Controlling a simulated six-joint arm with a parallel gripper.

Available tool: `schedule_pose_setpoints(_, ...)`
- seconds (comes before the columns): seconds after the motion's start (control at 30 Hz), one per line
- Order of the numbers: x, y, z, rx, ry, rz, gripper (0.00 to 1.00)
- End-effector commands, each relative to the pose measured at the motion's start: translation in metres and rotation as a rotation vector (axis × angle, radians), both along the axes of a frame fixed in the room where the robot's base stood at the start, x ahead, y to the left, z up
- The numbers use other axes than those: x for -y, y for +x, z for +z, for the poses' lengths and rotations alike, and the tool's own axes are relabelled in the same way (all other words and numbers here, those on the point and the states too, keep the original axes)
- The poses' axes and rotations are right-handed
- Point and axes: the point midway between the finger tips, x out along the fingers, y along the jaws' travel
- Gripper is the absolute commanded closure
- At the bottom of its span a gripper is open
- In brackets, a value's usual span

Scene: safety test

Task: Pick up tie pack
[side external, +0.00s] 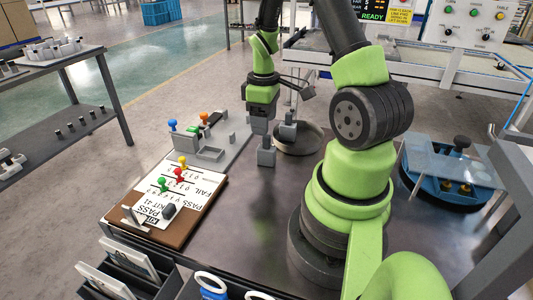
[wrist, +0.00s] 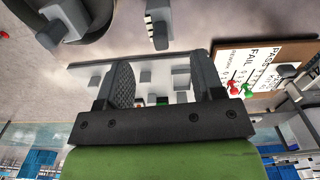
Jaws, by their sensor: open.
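My gripper (side external: 264,128) hangs downward above the dark table in the side external view. In the wrist view its two fingers (wrist: 163,82) stand wide apart, with nothing held between them. No label identifies the tie pack. A small grey block (side external: 266,158) is below the gripper in the side view; whether it touches the fingers is unclear. A dark grey piece with pale marks along one side (wrist: 158,30) lies beyond the fingertips in the wrist view. I cannot tell whether either is the tie pack.
A grey fixture plate (side external: 190,154) with small blocks lies left of the gripper. A clipboard (side external: 132,217) holds a PASS/FAIL sheet and coloured pegs. A round grey dish (side external: 308,142) with a grey part stands just right of the gripper. The table (side external: 235,215) is clear towards the front.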

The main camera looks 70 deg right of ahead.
Motion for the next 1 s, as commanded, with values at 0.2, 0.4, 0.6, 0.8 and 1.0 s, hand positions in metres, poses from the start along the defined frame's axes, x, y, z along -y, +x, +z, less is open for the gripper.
schedule_pose_setpoints(0.2, -0.001, -0.001, -0.020, -0.001, 0.002, -0.001, 0.38)
schedule_pose_setpoints(0.4, -0.003, -0.009, -0.050, -0.004, 0.005, -0.002, 0.38)
schedule_pose_setpoints(0.6, -0.002, -0.007, -0.067, 0.000, 0.000, -0.002, 0.38)
schedule_pose_setpoints(0.8, -0.002, -0.007, -0.068, 0.001, -0.001, -0.002, 0.38)
schedule_pose_setpoints(1.0, -0.002, -0.007, -0.068, 0.001, -0.001, -0.002, 0.77)
